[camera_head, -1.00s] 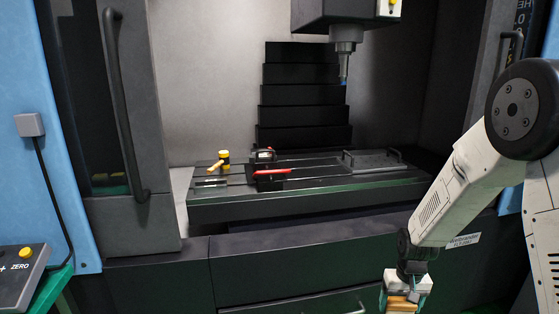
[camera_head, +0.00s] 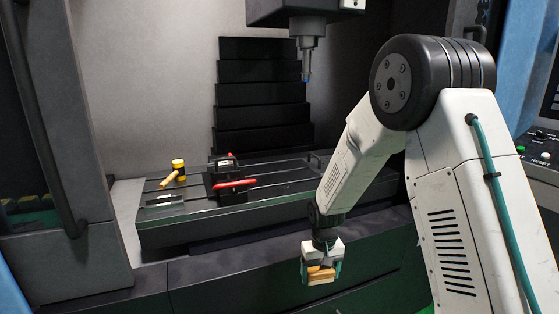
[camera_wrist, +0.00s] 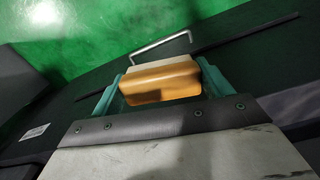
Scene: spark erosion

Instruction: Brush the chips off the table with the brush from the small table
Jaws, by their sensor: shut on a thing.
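My gripper (camera_head: 321,268) hangs in front of the machine, below the front edge of the machine table (camera_head: 265,210). It is shut on the brush (camera_head: 320,276), a block with an orange-brown wooden back and a pale strip. In the wrist view the brush (camera_wrist: 160,82) sits between the two green fingers, and the pale strip shows along its far side. The machine table is dark and slotted, up and to the left of my gripper. I cannot make out chips on it at this size. The small table is not clearly in view.
A vise with a red handle (camera_head: 236,184) stands on the machine table. A yellow-headed mallet (camera_head: 178,168) lies left of it. The spindle (camera_head: 308,45) hangs above. A door with a long handle (camera_head: 40,130) is at the left. A control panel (camera_head: 540,147) is at the right.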

